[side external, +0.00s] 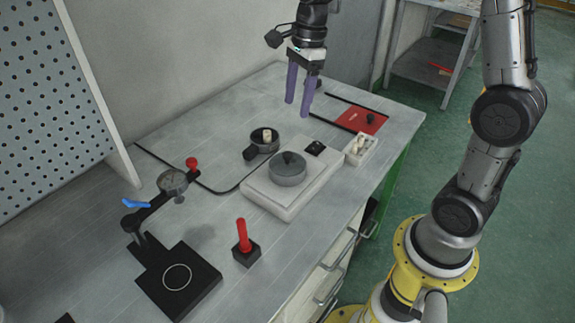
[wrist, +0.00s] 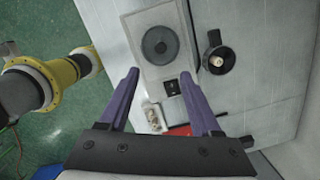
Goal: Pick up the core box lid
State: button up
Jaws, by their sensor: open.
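A grey round piece with a dark knob on top (side external: 288,169) sits on a white scale-like unit; it looks like a lid, but I cannot tell for sure that it is the core box lid. In the wrist view the round piece (wrist: 160,45) lies just beyond the fingertips, seen from above. My gripper (side external: 299,107) is open and empty, high above the back of the bench. Its purple fingers also show in the wrist view (wrist: 159,76), with nothing between them.
The white unit (side external: 259,191) stands near the bench's front edge. A small black pot (side external: 251,152) holding a pale piece is behind it. A white tray of pale pieces (side external: 360,150) is to its right. A red-handled tool (side external: 242,237) and a dial stand (side external: 173,183) are at left.

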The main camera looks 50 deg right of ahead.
send_over(287, 154)
jog(key=d, duration=0.2)
notch_tip(287, 154, down, 8)
jog(key=shift+a+f, duration=0.25)
jog(key=shift+f, duration=0.7)
jog(key=shift+a+f, duration=0.3)
jog(key=shift+f, duration=0.65)
jog(key=shift+a+f, duration=0.25)
jog(key=shift+f, duration=0.7)
grip_shut()
